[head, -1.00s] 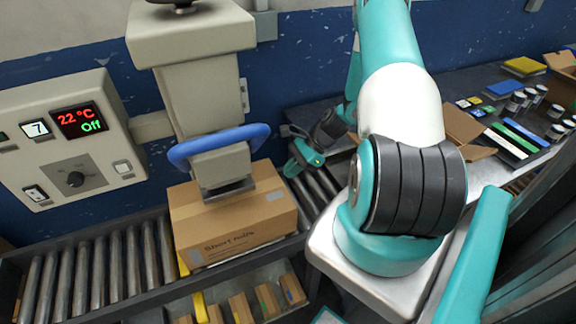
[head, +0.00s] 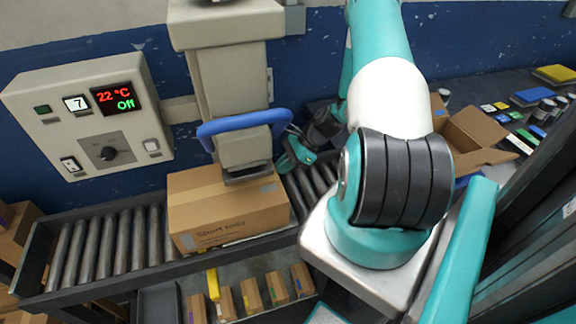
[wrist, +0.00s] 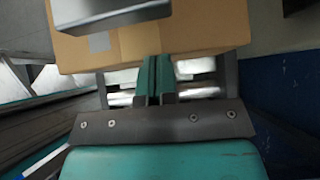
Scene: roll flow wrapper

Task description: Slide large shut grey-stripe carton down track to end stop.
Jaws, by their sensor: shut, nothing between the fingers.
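The large shut carton (head: 225,205) is brown with a grey stripe patch low on its front face. It lies flat on the roller track (head: 110,245), partly under the press-like head of a grey column. The track's left end has a dark end plate (head: 36,250), and bare rollers lie between it and the carton. My gripper (head: 286,163) is at the carton's right end. In the wrist view my gripper (wrist: 157,65) has its teal fingers together and empty, with tips at the carton's face (wrist: 130,42). Whether they touch it is unclear.
A grey column with a blue handle (head: 243,125) stands over the track. A control box (head: 95,115) reading 22 °C and Off is on the left. Several small cartons (head: 250,296) sit below the track. An open box (head: 470,140) stands on the right.

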